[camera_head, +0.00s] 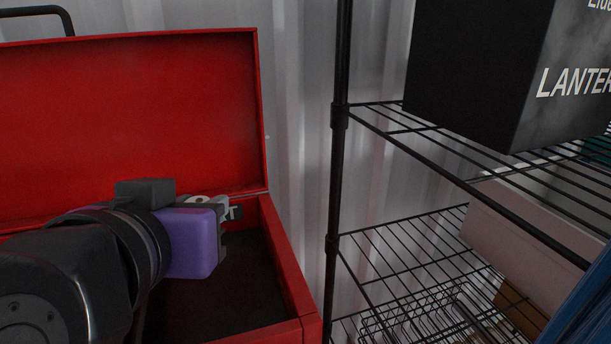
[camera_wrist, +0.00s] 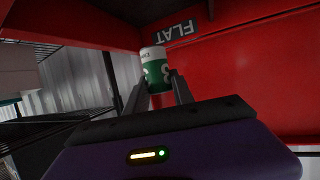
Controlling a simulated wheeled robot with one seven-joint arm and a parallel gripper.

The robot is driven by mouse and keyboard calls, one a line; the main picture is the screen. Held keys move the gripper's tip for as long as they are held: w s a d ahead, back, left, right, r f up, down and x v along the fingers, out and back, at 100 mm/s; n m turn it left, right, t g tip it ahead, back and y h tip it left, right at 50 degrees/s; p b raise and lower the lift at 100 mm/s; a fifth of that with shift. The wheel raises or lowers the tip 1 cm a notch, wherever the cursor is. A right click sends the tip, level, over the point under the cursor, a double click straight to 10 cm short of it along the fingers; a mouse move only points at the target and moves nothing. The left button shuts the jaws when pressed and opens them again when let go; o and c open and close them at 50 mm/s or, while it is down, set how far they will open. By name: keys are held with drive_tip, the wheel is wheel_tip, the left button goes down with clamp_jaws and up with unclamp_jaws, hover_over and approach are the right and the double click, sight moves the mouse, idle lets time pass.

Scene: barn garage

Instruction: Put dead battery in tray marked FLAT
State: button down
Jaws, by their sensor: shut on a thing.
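My gripper (camera_wrist: 156,84) is shut on a green and white battery (camera_wrist: 154,66), held between its two fingertips in the wrist view. A dark label reading FLAT (camera_wrist: 176,32) is on the red wall (camera_wrist: 245,60) beyond the battery. In the head view, the open red toolbox (camera_head: 288,262) stands at the left, and my purple and black gripper body is over its inside. The end of a dark label (camera_head: 236,212) shows just past the gripper. The battery is mostly hidden there. I cannot tell whether it touches the box floor.
The red lid (camera_head: 130,110) stands raised behind. A black wire shelf rack (camera_head: 338,170) is close on the right, with a large black box marked LANTER (camera_head: 560,85) and a pale box (camera_head: 530,235). The toolbox's dark floor (camera_head: 235,295) looks bare right of my gripper.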

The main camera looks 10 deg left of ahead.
wheel_tip(320, 180, down, 9)
drive_tip(key=shift+f, duration=0.15)
idle(0.4)
drive_tip(key=shift+d, duration=0.1)
drive_tip(key=shift+f, duration=0.2)
drive_tip(key=c, duration=1.1)
unclamp_jaws()
drive_tip(key=shift+r+p, duration=0.25)
drive_tip(key=shift+p, duration=0.05)
drive_tip(key=b+v, duration=0.1)
drive_tip(key=v, duration=1.1)
